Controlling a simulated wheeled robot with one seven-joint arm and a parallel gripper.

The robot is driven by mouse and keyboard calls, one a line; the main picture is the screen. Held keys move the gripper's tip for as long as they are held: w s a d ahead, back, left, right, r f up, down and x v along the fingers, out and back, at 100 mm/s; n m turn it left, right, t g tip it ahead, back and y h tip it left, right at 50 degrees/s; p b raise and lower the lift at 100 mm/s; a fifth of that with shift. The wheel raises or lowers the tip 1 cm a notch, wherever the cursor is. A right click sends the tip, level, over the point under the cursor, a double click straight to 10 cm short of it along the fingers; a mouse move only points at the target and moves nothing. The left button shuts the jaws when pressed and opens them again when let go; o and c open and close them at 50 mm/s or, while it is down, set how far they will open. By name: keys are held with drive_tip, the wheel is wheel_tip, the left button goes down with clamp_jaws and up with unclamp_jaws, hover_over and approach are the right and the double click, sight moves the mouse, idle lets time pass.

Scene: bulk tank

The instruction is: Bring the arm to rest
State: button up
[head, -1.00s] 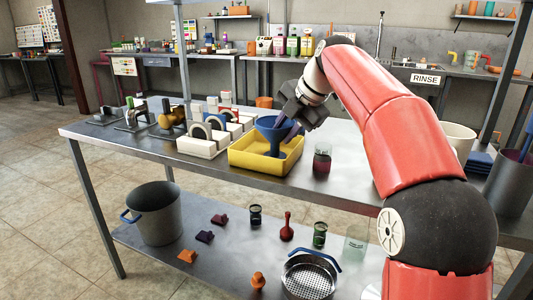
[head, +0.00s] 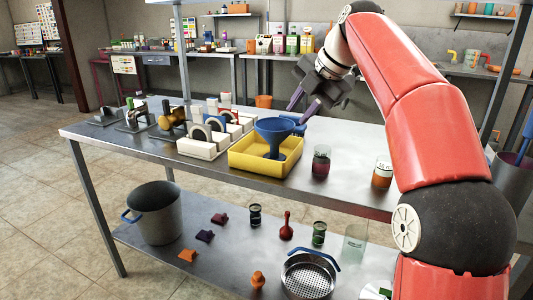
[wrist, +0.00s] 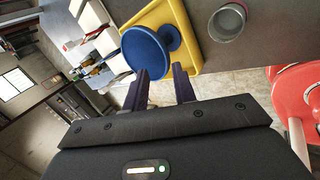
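My red arm reaches over the steel table (head: 225,180). My gripper (head: 304,104) is open and empty, its two purple fingers apart in the air above the yellow tray (head: 262,165). In the wrist view my gripper (wrist: 161,88) also shows a clear gap between the fingers. A blue funnel (head: 277,133) stands upright in the tray, below and left of the fingers and apart from them. It also shows in the wrist view (wrist: 146,50), beyond the fingertips.
A dark jar (head: 321,163) and an orange jar (head: 382,173) stand right of the tray. White blocks with arches (head: 204,140) stand left of it. A grey bin (head: 513,180) is at the right edge. The lower shelf holds a bucket (head: 154,215) and a strainer (head: 308,275).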

drive_tip(key=s+d+f+m+h, duration=0.1)
drive_tip(key=s+d+f+m, duration=0.3)
drive_tip(key=s+f+m, duration=0.4)
drive_tip(key=s+d+f+m+t+h, duration=0.1)
drive_tip(key=s+d+f+m, duration=0.3)
drive_tip(key=s+f+m, duration=0.4)
drive_tip(key=s+d+f+m+h, duration=0.3)
drive_tip(key=s+f+m, duration=0.5)
drive_tip(key=s+m, duration=0.4)
drive_tip(key=s+d, duration=0.1)
drive_tip(key=s, duration=0.2)
drive_tip(key=shift+m+t, duration=0.3)
